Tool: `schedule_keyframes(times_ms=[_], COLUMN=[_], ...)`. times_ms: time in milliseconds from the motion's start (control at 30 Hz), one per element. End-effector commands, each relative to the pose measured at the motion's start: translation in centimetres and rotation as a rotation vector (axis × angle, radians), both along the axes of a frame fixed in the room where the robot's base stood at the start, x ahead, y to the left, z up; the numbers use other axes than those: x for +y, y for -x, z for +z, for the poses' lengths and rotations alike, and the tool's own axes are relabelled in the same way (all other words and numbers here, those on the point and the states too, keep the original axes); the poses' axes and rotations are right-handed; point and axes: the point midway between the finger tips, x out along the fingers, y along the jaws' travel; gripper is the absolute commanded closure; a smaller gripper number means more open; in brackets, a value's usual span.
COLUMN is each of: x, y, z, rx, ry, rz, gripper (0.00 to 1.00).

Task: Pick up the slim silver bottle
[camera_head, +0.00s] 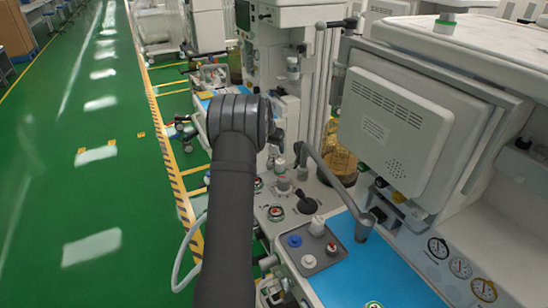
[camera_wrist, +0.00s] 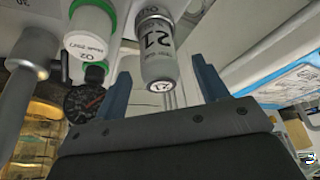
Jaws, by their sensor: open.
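A slim silver cylinder with dark print and "21" on its pale end, which looks like the slim silver bottle (camera_wrist: 158,52), shows at the top middle of the wrist view. My gripper (camera_wrist: 162,84) is open, with one blue-grey finger on each side of the cylinder's lower end in the picture. I see no clear contact, and the depth between them is hard to tell. I cannot make out the silver bottle there.
Left of the bottle in the wrist view are a white green-banded cylinder (camera_wrist: 90,38) and a dark round knob (camera_wrist: 84,102). An amber container (camera_wrist: 24,125) stands farther left. The head view shows a curved grey pipe (camera_head: 328,172), a blue work surface (camera_head: 385,275) and a large grey monitor (camera_head: 400,125).

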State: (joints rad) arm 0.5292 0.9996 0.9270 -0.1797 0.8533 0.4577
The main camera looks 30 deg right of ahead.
Motion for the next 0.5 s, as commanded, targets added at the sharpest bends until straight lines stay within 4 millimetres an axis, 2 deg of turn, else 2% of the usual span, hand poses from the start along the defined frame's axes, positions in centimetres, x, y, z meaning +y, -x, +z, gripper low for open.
schedule_keyframes(times_ms=[167,500], x=[-0.3,-1.5], y=[-0.1,-0.9], z=[-0.9,-4.9], rx=[0.000,-0.001], ry=[0.000,-0.001], rz=[0.000,0.000], gripper=[0.33,0.33])
